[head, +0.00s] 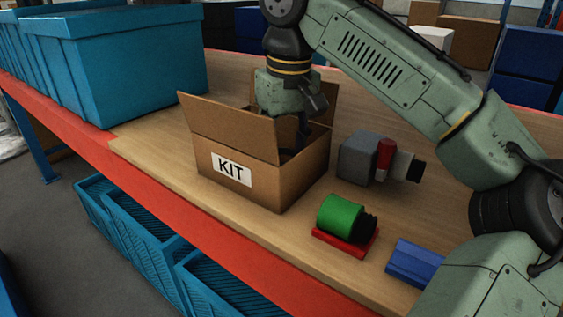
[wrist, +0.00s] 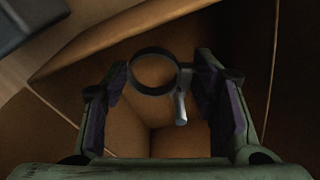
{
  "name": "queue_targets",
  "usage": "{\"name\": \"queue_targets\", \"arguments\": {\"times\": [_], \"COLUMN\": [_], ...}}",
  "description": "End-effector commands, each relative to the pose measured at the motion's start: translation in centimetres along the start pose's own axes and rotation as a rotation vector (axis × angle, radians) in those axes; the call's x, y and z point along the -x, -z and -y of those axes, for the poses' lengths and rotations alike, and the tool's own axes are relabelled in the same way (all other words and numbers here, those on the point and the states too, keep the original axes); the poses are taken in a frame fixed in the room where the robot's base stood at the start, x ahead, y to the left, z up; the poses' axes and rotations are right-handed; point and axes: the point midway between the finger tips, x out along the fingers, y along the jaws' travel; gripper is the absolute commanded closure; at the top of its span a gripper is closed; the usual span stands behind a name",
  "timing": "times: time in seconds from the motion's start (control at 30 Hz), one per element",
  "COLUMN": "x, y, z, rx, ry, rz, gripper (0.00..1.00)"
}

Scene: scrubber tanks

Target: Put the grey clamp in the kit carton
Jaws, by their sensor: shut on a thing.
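The grey clamp (wrist: 181,107) is a dark ring with a small screw at its side. In the wrist view it sits between my fingers, over the inside of the carton. My gripper (wrist: 162,80) is shut on it. The kit carton (head: 278,186) is an open brown box with a white KIT label, standing on the bench. In the head view my gripper (head: 297,135) points down into the carton's opening. The clamp is hidden there behind the carton's flap and wall.
A grey machine part with a red piece (head: 362,158) stands right of the carton. A green cylinder on a red base (head: 341,218) and a blue block (head: 413,262) lie in front of it. Blue bins (head: 130,75) stand at the left. Raised flaps (head: 228,128) border the carton's opening.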

Motion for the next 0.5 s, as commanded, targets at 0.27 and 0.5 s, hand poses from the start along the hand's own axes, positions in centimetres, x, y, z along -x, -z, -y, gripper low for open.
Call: {"name": "queue_targets", "arguments": {"times": [0.27,0.5], "x": [-2.8,-3.0], "y": [-0.4,-0.4], "z": [0.0,0.0], "rx": [0.000,0.000], "ry": [0.001,0.001], "rz": [0.001,0.001], "gripper": [0.68,0.68]}}
